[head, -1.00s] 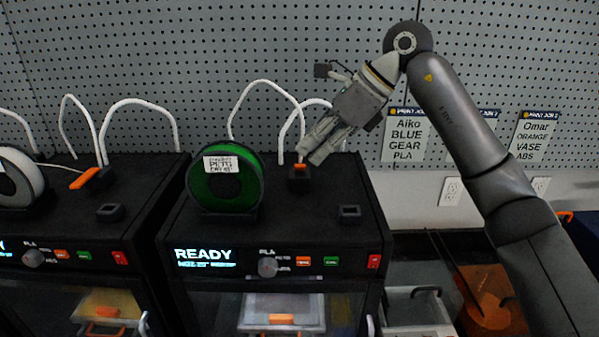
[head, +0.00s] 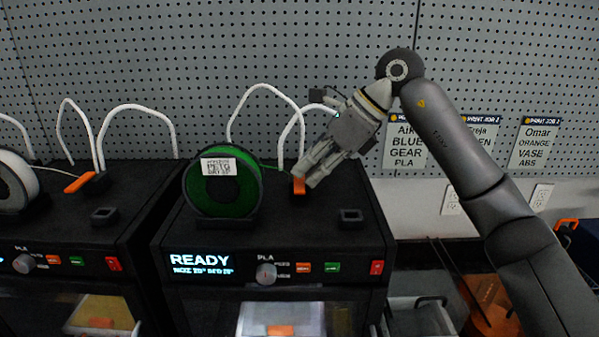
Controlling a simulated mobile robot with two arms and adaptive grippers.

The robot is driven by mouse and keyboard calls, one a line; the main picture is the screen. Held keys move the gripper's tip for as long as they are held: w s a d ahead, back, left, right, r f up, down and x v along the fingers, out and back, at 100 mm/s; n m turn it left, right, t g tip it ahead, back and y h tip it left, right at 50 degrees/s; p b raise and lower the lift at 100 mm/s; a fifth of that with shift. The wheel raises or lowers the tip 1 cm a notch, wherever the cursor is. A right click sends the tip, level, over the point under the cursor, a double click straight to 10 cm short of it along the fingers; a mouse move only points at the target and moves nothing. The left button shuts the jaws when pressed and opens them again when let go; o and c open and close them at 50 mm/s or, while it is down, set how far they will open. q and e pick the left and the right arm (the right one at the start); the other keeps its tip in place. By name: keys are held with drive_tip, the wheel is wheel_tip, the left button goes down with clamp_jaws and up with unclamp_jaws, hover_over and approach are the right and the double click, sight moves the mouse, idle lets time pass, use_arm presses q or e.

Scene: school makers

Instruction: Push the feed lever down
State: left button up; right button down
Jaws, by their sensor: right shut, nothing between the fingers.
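The orange feed lever (head: 299,188) stands on top of the black printer (head: 290,225), right of the green filament spool (head: 222,182). My right gripper (head: 304,177) is shut and empty, with its fingertips pointing down and left at the lever. The fingertips cover the lever's upper part and look to be touching it or just above it. The printer's display (head: 201,263) reads READY. My left gripper is not in view.
White tubes (head: 265,90) arch behind the spool. A second printer (head: 75,240) with its own orange lever (head: 80,182) stands at left. A small black square holder (head: 351,217) sits right of the lever. Job cards (head: 535,143) hang on the pegboard.

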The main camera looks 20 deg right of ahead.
drive_tip(key=shift+s+d+r, duration=0.3)
drive_tip(key=shift+s+d, duration=0.1)
drive_tip(key=shift+d, duration=0.35)
drive_tip(key=shift+s+d+r, duration=0.3)
drive_tip(key=shift+s+d, duration=0.1)
drive_tip(key=shift+d, duration=0.3)
drive_tip(key=shift+w, duration=0.1)
drive_tip(key=shift+d+r, duration=0.15)
drive_tip(key=shift+r, duration=0.25)
drive_tip(key=v, duration=1.1)
drive_tip(key=shift+s+d, duration=0.2)
